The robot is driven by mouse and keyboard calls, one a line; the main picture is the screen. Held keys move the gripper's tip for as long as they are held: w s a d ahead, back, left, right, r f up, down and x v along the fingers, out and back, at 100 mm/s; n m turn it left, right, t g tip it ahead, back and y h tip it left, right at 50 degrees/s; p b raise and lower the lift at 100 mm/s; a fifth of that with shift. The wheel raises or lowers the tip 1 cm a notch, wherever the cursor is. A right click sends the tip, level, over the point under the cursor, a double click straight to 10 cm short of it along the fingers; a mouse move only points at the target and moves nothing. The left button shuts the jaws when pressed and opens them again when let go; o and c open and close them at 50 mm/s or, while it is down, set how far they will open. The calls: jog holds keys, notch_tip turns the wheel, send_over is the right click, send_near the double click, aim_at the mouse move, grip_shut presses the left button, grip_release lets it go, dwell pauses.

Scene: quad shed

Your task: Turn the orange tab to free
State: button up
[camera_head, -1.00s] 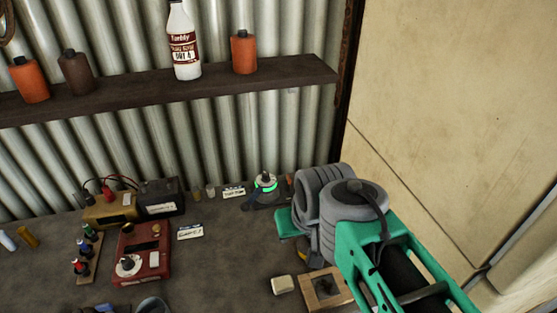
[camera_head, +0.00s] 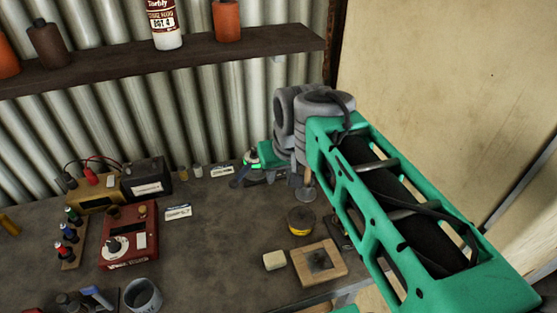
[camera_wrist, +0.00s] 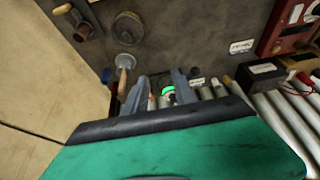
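A small device with a glowing green ring (camera_head: 252,163) stands at the back of the bench, partly hidden by my arm. In the wrist view, the green ring (camera_wrist: 168,92) shows between and beyond my fingers. I cannot make out an orange tab for certain; a small reddish spot shows beside the ring in the wrist view. My gripper (camera_wrist: 160,86) is open, with two grey fingers apart and nothing seen between them up close.
A yellow tin (camera_head: 301,221), a wooden frame (camera_head: 318,262) and a pale block (camera_head: 274,260) lie in front. A red box (camera_head: 128,235) and black battery (camera_head: 147,178) are left.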

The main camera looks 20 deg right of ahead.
jog(key=w+d+f+b, duration=0.4)
jog(key=w, duration=0.6)
jog(key=w+d+f+b, duration=0.3)
jog(key=w+f+b, duration=0.1)
jog(key=w, duration=0.7)
jog(key=x, duration=0.7)
jog(key=shift+s+f, duration=0.1)
jog(key=shift+f, duration=0.25)
grip_shut()
